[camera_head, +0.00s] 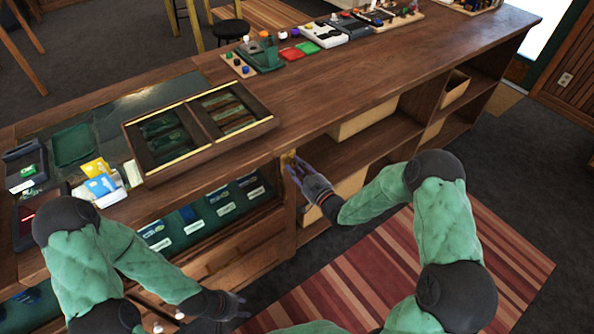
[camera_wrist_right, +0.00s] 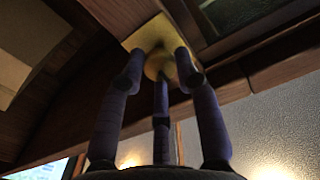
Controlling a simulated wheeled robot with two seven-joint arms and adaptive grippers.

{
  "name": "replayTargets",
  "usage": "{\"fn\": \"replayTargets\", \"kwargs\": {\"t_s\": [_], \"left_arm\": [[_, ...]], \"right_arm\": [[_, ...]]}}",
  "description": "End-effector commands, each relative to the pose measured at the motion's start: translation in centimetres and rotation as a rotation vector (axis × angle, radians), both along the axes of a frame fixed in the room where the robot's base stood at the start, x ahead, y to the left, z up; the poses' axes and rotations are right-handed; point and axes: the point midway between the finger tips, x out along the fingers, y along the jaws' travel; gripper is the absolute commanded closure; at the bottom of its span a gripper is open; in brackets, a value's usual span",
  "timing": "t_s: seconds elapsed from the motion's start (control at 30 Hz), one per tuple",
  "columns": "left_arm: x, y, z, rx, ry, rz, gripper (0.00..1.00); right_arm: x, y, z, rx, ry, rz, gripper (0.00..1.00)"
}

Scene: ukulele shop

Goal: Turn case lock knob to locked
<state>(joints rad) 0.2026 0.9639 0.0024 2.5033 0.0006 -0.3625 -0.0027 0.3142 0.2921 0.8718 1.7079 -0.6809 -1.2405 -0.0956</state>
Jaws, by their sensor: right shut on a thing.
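The lock knob (camera_wrist_right: 159,64) is brass and round, on a square brass plate (camera_wrist_right: 148,34) on the wooden counter front. In the head view, only a bit of brass (camera_head: 289,158) shows at the post beside the glass-fronted case (camera_head: 205,222). My right gripper (camera_head: 292,167) reaches that post, and its fingers are shut around the knob in the right wrist view (camera_wrist_right: 162,72). The fingers hide part of the knob, and I cannot read its lock position. My left gripper (camera_head: 243,305) is empty, low in front of the counter drawers, with its fingers apart.
The wooden counter (camera_head: 350,80) has open shelves at right of the post. A divided display tray (camera_head: 200,125), cards (camera_head: 100,184) and a card terminal (camera_head: 25,168) sit on top. A striped rug (camera_head: 370,280) covers the floor in front.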

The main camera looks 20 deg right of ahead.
Motion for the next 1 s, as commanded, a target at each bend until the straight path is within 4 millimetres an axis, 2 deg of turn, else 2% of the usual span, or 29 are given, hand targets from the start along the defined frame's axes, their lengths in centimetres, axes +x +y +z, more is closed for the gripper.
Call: {"fn": "replayTargets", "kwargs": {"t_s": [0.3,0.7,0.73,0.8,1.0], "left_arm": [[0.01,0.0,-0.68,0.0,0.0,0.0,0.6],[0.01,0.0,-0.68,0.0,0.0,0.0,0.6],[0.01,0.0,-0.68,0.0,0.0,0.0,0.6],[0.01,0.0,-0.68,0.0,0.0,0.0,0.6],[0.01,0.0,-0.68,0.0,0.0,0.0,0.6]], "right_arm": [[-0.07,0.02,-0.18,-0.071,-0.021,-0.001,1.0],[-0.06,0.02,-0.14,-0.077,-0.024,0.0,1.0],[-0.06,0.02,-0.15,-0.077,-0.024,0.0,0.65],[-0.06,0.01,-0.14,-0.077,-0.024,0.0,0.45],[-0.03,0.0,-0.07,-0.076,-0.025,0.0,0.44]]}}
